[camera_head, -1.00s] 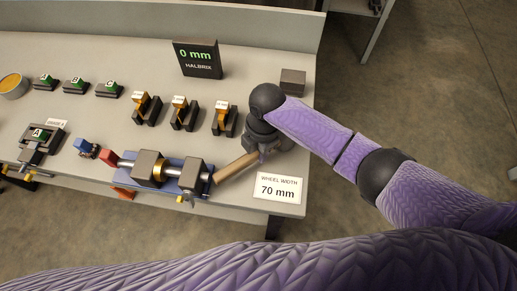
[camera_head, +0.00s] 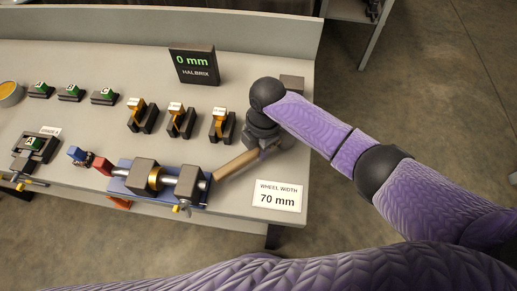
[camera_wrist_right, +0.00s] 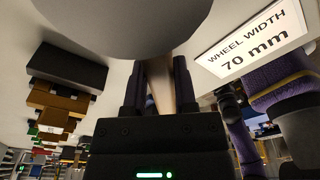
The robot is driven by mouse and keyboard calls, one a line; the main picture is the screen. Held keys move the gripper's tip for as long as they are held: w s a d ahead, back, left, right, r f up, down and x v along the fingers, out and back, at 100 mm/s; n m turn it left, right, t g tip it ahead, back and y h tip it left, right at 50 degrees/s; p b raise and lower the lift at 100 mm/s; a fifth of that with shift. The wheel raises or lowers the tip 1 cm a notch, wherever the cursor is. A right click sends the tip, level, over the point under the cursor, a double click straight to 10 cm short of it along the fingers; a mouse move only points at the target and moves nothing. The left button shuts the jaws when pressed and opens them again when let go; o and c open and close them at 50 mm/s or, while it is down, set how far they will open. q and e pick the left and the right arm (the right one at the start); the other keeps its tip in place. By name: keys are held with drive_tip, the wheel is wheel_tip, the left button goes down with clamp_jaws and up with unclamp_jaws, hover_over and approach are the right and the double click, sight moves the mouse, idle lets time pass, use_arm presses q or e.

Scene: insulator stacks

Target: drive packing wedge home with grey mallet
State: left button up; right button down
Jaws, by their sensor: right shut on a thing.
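My right gripper (camera_head: 264,146) is shut on the wooden handle (camera_head: 236,164) of the mallet, above the table's right part. In the right wrist view the fingers (camera_wrist_right: 160,90) grip the pale handle, and a large grey rounded shape (camera_wrist_right: 130,22) fills the top, probably the mallet head. I cannot tell which piece is the packing wedge. My left gripper is not in view.
A sign (camera_head: 278,196) reading 70 mm lies at the front right. A display (camera_head: 194,64) reads 0 mm at the back. Several orange pieces in dark stands (camera_head: 180,122) and green lettered blocks (camera_head: 70,94) stand behind the fixture. A dark block (camera_head: 293,83) is behind my gripper.

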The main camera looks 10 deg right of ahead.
drive_tip(key=shift+w+d+b, duration=0.15)
drive_tip(key=shift+w+b, duration=0.3)
drive_tip(key=shift+w, duration=0.1)
drive_tip(key=shift+w+d+b, duration=0.15)
drive_tip(key=shift+w+b, duration=0.3)
drive_tip(key=shift+w, duration=0.1)
drive_tip(key=shift+w+d+b, duration=0.15)
drive_tip(key=shift+w+b, duration=0.25)
drive_tip(key=shift+w, duration=0.05)
drive_tip(key=shift+w, duration=0.1)
drive_tip(key=shift+w, duration=0.15)
drive_tip(key=shift+w+d, duration=0.1)
drive_tip(key=shift+w, duration=0.05)
idle(1.0)
drive_tip(key=shift+r, duration=0.1)
